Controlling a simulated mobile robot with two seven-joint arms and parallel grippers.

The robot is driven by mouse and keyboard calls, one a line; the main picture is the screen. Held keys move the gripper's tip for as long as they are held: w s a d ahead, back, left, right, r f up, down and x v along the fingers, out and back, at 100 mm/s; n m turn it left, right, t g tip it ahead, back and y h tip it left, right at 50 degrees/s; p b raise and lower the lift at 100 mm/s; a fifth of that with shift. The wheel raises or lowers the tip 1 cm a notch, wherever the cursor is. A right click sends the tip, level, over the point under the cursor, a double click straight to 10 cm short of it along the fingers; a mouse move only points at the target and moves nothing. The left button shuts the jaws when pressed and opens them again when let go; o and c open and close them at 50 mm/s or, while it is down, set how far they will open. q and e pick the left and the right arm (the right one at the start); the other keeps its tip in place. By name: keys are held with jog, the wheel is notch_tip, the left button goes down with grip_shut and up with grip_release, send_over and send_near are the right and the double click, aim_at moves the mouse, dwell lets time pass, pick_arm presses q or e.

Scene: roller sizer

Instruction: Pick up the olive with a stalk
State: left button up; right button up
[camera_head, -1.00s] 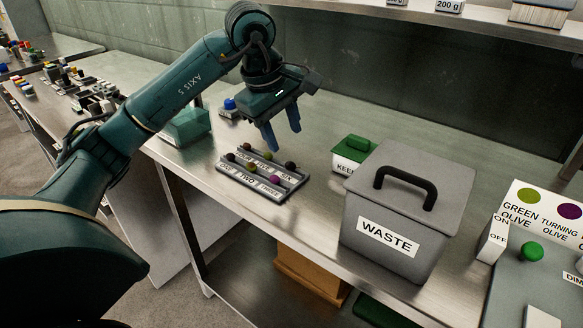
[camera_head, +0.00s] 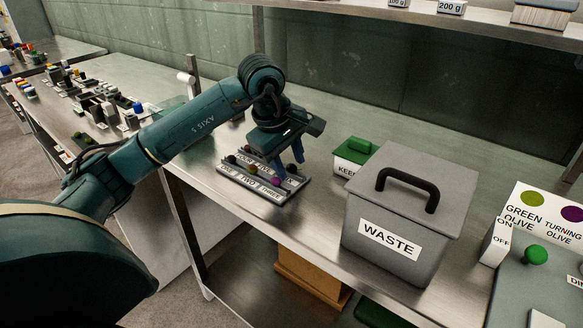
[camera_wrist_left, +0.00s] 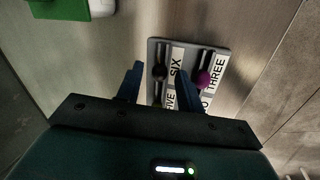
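A grey tray (camera_head: 225,185) with lanes labelled ONE to SIX holds several small olives on the bench. My left gripper (camera_head: 290,168) is over its right end, fingers pointing down, open. In the left wrist view my left gripper (camera_wrist_left: 160,78) has its fingers on either side of a dark olive (camera_wrist_left: 160,72) by the SIX label; I cannot tell how high they are above it. A purple olive (camera_wrist_left: 204,79) lies by THREE, outside the fingers; it also shows in the head view (camera_head: 276,181). No stalk can be made out on any olive. My right gripper is not in view.
A grey lidded WASTE bin (camera_head: 400,215) and a green-lidded KEEP box (camera_head: 354,153) stand right of the tray. A device with a green button (camera_head: 535,255) is at far right. A shelf (camera_head: 380,14) runs above the bench. Bare bench lies between tray and WASTE bin.

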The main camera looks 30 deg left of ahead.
pick_arm(q)
jog(key=c, duration=0.5)
jog(key=shift+c, duration=0.2)
